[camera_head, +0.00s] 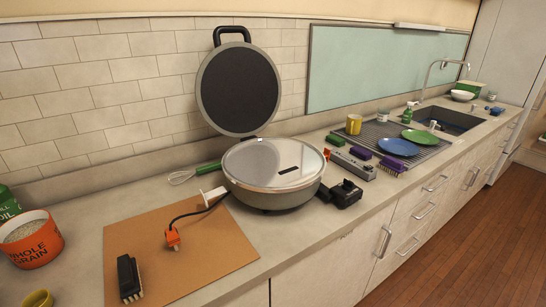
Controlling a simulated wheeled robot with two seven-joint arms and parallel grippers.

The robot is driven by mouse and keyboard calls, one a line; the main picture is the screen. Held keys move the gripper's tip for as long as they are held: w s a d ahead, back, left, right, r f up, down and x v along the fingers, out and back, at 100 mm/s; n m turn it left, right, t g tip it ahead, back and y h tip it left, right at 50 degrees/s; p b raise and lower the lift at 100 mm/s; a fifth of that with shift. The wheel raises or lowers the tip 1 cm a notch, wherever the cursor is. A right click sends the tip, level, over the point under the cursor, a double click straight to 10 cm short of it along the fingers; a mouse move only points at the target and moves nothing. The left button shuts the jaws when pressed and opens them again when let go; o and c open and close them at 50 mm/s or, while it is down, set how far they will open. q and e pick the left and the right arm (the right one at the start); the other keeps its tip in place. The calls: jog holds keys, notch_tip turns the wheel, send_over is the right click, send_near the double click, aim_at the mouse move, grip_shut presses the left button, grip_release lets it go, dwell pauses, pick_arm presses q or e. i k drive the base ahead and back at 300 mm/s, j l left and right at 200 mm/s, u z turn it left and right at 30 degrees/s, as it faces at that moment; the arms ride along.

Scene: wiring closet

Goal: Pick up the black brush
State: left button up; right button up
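The black brush (127,275) lies on the brown board (190,243), near its front left corner, with pale bristles showing along its right side. It lies apart from the orange plug (173,238) on the same board. Nothing covers the brush. Neither of my grippers is in view.
An orange tub (31,250) and a yellow cup (38,298) stand left of the board. A round lidded appliance (274,187) stands to its right, its dark cord running onto the board. Purple brushes (391,166), plates and a sink lie farther right.

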aim_at(129, 279)
jog(key=u, duration=1.2)
